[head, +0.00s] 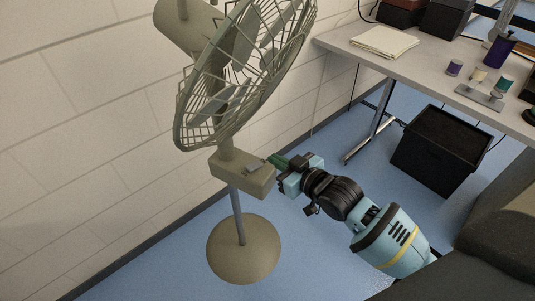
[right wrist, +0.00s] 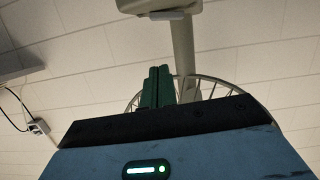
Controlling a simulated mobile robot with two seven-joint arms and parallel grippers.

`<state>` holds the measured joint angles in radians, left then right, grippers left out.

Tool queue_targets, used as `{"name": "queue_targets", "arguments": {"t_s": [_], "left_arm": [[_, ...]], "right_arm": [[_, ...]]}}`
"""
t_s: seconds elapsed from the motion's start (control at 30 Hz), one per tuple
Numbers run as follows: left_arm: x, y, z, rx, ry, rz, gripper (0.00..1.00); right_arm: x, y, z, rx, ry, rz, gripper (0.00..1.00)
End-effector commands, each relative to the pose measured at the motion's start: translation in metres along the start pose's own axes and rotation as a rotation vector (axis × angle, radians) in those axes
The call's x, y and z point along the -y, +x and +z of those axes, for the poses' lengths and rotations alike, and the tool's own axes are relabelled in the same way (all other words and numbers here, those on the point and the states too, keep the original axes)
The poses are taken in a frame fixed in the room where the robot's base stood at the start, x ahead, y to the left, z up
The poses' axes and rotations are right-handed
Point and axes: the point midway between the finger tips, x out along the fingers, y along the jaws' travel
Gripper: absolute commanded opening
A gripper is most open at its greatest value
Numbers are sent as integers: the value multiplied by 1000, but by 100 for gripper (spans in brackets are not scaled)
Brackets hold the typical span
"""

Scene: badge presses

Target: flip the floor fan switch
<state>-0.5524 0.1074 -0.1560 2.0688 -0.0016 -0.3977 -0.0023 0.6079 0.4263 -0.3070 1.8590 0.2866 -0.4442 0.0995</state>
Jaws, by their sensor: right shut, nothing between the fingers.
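The beige floor fan (head: 238,75) stands by the wall on a pole with a round base (head: 243,250). Its control box (head: 240,178) sits on the pole below the caged head. A small grey switch (head: 254,169) shows on top of the box; I cannot tell its position. My right gripper (head: 275,160) is shut and empty, its green fingertips close beside the box's right end. I cannot tell whether they touch it. In the right wrist view the shut fingers (right wrist: 157,87) point up toward the box (right wrist: 160,5), with the pole (right wrist: 182,48) behind. My left gripper is out of view.
A white brick wall (head: 75,130) runs close behind the fan. A table (head: 430,62) with papers (head: 384,41) and spools stands at the right. A black bin (head: 440,150) is under it. Blue floor around the fan base is clear.

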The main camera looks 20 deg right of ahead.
Motion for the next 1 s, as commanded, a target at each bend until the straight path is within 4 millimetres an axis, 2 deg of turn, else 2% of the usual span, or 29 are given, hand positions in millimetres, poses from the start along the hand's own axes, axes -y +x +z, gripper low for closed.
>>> {"name": "queue_targets", "arguments": {"t_s": [0.1,0.33,1.0], "left_arm": [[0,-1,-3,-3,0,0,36],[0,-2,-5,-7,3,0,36],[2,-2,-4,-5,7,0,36]], "right_arm": [[-1,-22,0,1,-1,0,0],[-2,-44,0,0,0,0,0],[-1,-49,2,2,2,0,0]]}}
